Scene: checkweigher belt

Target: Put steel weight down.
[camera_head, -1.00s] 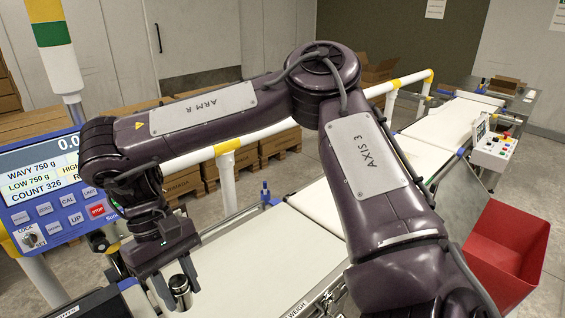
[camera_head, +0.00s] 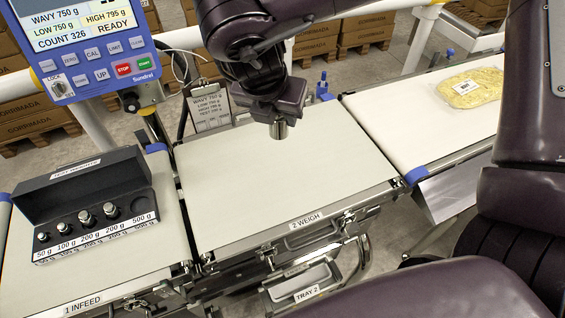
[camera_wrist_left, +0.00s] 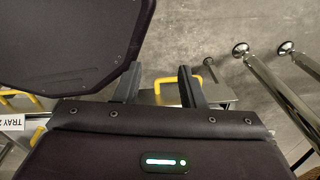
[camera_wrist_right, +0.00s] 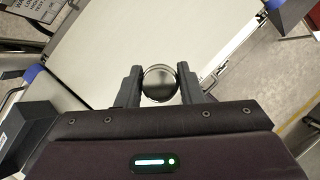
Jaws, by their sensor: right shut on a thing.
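The steel weight (camera_head: 279,131) is a shiny cylinder hanging upright below my right gripper (camera_head: 278,122), over the rear middle of the weigh belt (camera_head: 300,180). In the right wrist view the weight (camera_wrist_right: 159,83) sits between the two fingers of my right gripper (camera_wrist_right: 159,88), which are shut on it. I cannot tell whether its base touches the belt. My left gripper (camera_wrist_left: 159,84) shows only in its own wrist view, with its fingers apart and nothing between them.
A black test-weights box (camera_head: 82,180) with several smaller weights stands on the infeed belt (camera_head: 120,280); its 500 g place looks empty. A blue display (camera_head: 88,45) stands at the back left. A packed yellow product (camera_head: 472,88) lies on the right-hand belt (camera_head: 385,120). The weigh belt's front is clear.

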